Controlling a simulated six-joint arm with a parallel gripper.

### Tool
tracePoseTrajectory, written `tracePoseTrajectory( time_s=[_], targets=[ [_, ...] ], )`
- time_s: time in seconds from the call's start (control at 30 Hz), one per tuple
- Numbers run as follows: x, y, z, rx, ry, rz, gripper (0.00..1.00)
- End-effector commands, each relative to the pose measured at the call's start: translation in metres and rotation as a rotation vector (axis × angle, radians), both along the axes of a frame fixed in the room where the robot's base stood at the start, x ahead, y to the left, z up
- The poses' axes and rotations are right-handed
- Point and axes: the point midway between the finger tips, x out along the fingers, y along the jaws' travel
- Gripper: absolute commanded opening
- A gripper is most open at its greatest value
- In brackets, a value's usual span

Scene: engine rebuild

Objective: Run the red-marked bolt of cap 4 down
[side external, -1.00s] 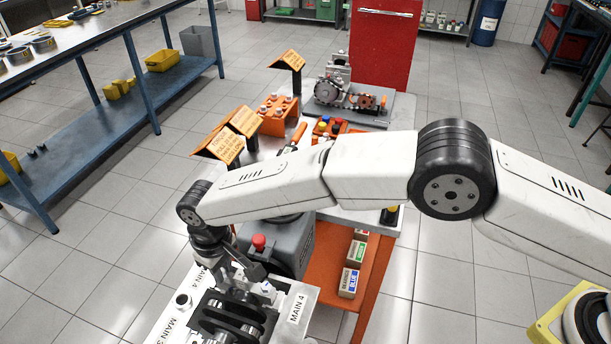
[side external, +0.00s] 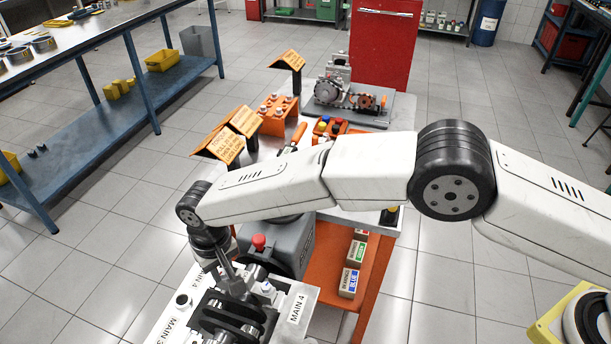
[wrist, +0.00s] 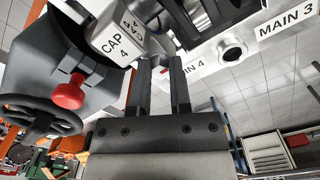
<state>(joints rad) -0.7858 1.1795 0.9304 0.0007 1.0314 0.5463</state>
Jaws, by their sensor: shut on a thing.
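Cap 4 (wrist: 112,38) is a pale grey block with a "CAP 4" label, at the top of the wrist view. It sits on the engine block, whose light top (side external: 312,293) carries the MAIN 4 label in the side view. My gripper (wrist: 161,62) points down at the block beside the cap, and in the side view (side external: 231,276) it is at the far end of the crankshaft (side external: 232,318). Its jaws are shut on the bolt at cap 4. The bolt is mostly hidden between the fingers, so how far it is seated cannot be told.
A grey machine with a red knob (side external: 258,242) stands close behind the block. The knob and a black handwheel (wrist: 42,115) show left of my fingers in the wrist view. Orange signs (side external: 220,146) and a bolt rack (side external: 277,118) are farther back.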

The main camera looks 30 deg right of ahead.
Motion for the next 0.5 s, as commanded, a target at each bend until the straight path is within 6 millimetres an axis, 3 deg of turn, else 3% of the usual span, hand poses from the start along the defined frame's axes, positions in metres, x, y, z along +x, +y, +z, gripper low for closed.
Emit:
tracePoseTrajectory(
  time_s=[0.03, 0.07, 0.13, 0.17, 0.5],
  targets=[
    [-0.0001, 0.0006, 0.0017, 0.001, 0.000, 0.000, 0.00],
    [-0.0001, 0.0006, 0.0017, 0.001, 0.000, 0.001, 0.34],
    [-0.0001, 0.0006, 0.0016, 0.001, 0.000, 0.001, 0.56],
    [-0.0001, 0.0006, 0.0015, 0.001, 0.000, 0.001, 0.60],
    [0.0001, 0.0002, 0.0016, 0.000, -0.001, 0.001, 0.60]
  ],
)
